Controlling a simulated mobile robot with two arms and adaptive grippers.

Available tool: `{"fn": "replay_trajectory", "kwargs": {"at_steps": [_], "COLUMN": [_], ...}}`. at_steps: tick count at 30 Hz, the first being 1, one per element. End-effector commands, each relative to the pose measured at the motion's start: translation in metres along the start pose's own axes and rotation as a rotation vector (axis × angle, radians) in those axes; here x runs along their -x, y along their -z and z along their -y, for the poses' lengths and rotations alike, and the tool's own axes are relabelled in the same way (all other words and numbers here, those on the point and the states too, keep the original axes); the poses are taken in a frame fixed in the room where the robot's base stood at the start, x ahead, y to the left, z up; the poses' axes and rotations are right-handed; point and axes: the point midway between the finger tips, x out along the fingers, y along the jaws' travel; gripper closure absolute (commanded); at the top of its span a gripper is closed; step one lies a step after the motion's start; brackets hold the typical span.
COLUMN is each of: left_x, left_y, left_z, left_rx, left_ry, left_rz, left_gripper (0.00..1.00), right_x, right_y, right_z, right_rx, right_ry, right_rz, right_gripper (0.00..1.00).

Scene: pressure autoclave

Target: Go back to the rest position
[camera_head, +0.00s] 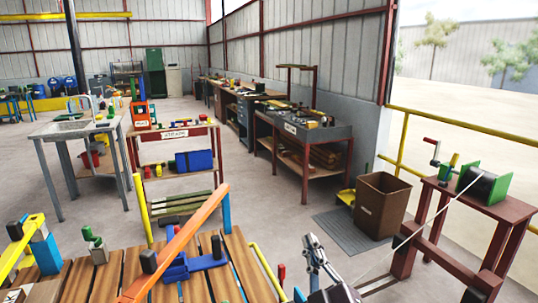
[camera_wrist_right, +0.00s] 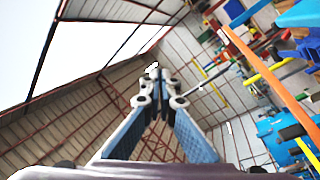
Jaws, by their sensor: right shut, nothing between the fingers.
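My right gripper (camera_head: 311,241) shows at the bottom of the head view, right of the wooden slatted bench, pointing up. Its fingers are shut with nothing between them. In the right wrist view the fingertips of the gripper (camera_wrist_right: 157,75) meet in front of the roof and wall panels, and touch nothing. My left gripper is in neither view.
The slatted bench (camera_head: 105,275) carries an orange bar (camera_head: 190,236) and a blue clamp (camera_head: 195,264). A brown bin (camera_head: 382,206) stands beyond my right gripper. At right, a red winch stand (camera_head: 480,205) has a thin cable running down-left. Open floor (camera_head: 262,215) lies beyond the bench.

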Motion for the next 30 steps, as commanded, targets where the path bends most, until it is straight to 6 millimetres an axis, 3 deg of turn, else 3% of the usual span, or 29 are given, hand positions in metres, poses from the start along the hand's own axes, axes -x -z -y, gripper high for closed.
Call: {"fn": "replay_trajectory", "kwargs": {"at_steps": [1,6,9,12,18,24,30], "left_x": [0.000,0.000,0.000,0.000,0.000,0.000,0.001], "left_y": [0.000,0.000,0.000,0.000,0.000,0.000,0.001], "left_z": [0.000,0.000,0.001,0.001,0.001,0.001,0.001], "left_rx": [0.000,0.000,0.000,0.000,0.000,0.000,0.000], "left_ry": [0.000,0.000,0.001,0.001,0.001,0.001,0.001], "left_rz": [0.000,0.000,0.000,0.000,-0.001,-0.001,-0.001], "left_gripper": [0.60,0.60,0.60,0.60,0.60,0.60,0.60], "right_x": [0.015,0.085,0.141,0.200,0.297,0.381,0.377], "right_y": [-0.037,-0.142,-0.187,-0.217,-0.241,-0.241,-0.281], "right_z": [0.009,0.044,0.067,0.088,0.114,0.128,0.165], "right_rx": [-0.061,-0.244,-0.335,-0.410,-0.505,-0.568,-0.562], "right_ry": [0.035,0.155,0.232,0.309,0.436,0.548,0.559], "right_rz": [0.117,0.492,0.703,0.891,1.167,1.386,1.403], "right_gripper": [1.00,1.00,1.00,1.00,1.00,1.00,1.00]}}
